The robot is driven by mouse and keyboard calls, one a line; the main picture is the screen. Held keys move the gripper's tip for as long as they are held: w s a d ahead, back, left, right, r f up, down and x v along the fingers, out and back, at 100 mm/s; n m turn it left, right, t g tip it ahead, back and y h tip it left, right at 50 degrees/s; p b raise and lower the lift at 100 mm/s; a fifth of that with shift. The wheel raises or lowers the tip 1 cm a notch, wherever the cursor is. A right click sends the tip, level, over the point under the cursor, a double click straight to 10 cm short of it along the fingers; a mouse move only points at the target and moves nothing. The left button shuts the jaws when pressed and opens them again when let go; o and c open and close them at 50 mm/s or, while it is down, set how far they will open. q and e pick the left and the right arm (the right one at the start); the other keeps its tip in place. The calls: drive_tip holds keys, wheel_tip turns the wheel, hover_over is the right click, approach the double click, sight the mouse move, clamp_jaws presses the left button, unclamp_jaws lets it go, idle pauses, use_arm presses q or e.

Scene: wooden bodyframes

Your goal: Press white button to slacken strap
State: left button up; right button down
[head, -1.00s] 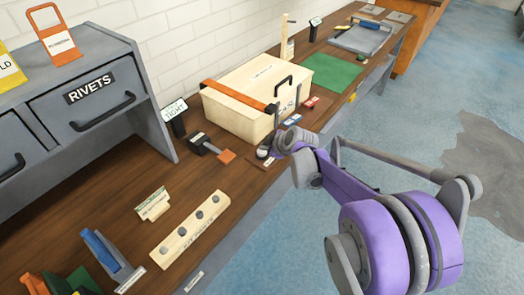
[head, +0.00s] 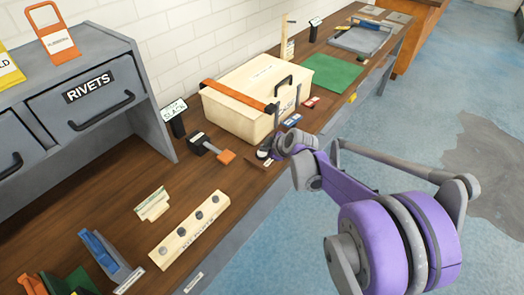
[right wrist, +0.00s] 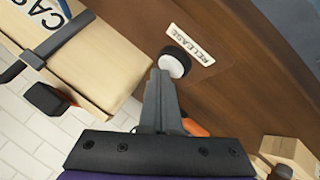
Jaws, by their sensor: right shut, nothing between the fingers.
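The white button (right wrist: 174,66) in its black ring shows in the right wrist view, beside a RELEASE label (right wrist: 190,45). My right gripper (right wrist: 160,72) is shut and empty, its fingertips at the button's edge and partly covering it; I cannot tell if they press it. In the head view my right gripper (head: 272,150) is low over the bench's front edge, and the button is mostly hidden. An orange strap (head: 236,93) crosses the pale wooden case (head: 233,121). A small sign (head: 174,109) behind it reads SLACK. My left gripper is not in view.
A wooden block with several holes (head: 190,230) and a grey RIVETS drawer cabinet (head: 90,95) stand further left. A green mat (head: 333,72) lies beyond the case.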

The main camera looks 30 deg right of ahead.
sight(264, 154)
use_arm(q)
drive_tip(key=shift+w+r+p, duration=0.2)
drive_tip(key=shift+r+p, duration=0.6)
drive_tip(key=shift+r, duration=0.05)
use_arm(e)
drive_tip(key=shift+r, duration=1)
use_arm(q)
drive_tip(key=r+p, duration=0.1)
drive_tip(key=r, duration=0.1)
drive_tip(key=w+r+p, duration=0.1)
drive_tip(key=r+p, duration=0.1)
use_arm(e)
wheel_tip(264, 154, up, 5)
drive_tip(key=shift+f, duration=0.1)
